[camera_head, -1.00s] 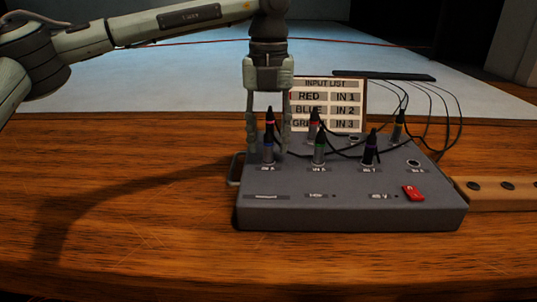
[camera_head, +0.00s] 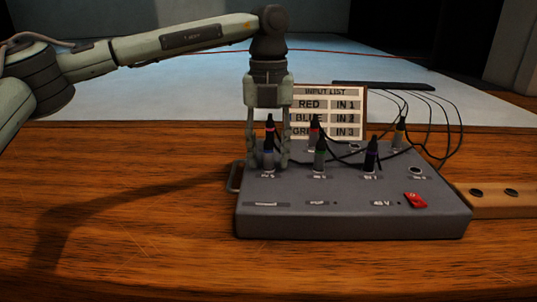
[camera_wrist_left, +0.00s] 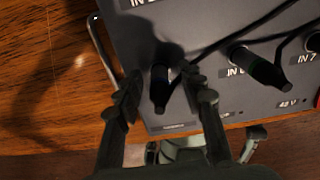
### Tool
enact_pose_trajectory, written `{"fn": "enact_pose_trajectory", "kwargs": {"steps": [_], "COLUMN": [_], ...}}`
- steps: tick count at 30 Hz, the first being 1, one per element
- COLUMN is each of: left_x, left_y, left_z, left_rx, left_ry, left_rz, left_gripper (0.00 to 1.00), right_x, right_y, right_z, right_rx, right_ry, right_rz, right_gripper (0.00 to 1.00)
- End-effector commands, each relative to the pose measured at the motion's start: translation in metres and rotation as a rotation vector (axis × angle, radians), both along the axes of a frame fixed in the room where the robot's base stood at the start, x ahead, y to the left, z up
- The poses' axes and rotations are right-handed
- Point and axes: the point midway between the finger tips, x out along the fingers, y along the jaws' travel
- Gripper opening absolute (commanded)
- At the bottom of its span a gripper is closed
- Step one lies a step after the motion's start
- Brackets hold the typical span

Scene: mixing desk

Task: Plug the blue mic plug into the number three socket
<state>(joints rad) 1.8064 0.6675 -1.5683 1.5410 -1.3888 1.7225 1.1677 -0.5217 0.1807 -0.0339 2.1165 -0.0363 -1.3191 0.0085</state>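The blue-ringed mic plug (camera_head: 268,158) stands upright in the front left socket of the grey mixer (camera_head: 350,221). My left gripper (camera_head: 268,163) points straight down over it, with one finger on each side. In the left wrist view the dark plug (camera_wrist_left: 160,84) lies between the fingers (camera_wrist_left: 160,88), with visible gaps, so the gripper is open around it. An empty socket (camera_head: 354,148) shows in the back row. Its number label cannot be read, so I cannot tell whether it is number three. My right gripper is not in view.
A pink-ringed plug (camera_head: 269,130) stands just behind, also seen between my fingers. Green (camera_head: 320,155), purple (camera_head: 371,157) and red (camera_head: 314,133) plugs stand nearby, with cables trailing. An input list card (camera_head: 329,92) is behind. An empty socket (camera_head: 415,171) is at the right.

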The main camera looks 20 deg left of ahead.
Motion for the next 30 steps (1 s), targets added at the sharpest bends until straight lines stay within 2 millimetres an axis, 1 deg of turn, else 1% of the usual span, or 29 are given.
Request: {"fn": "enact_pose_trajectory", "kwargs": {"steps": [17, 18, 27, 30], "left_x": [-0.0001, -0.0001, 0.0000, -0.0001], "left_y": [0.0002, 0.0002, 0.0001, 0.0002], "left_z": [-0.0004, -0.0004, -0.0004, -0.0004], "left_rx": [0.001, 0.001, 0.001, 0.001], "left_ry": [0.001, 0.000, 0.000, 0.000], "left_rz": [0.000, 0.000, 0.000, 0.000], "left_gripper": [0.39, 0.38, 0.00, 0.00], "right_x": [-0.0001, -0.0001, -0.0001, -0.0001], "right_y": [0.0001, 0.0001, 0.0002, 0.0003], "right_z": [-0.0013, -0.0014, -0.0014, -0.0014], "right_rx": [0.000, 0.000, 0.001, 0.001], "right_ry": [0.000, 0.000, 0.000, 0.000], "right_rz": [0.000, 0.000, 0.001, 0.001], "right_gripper": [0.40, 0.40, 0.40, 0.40]}}
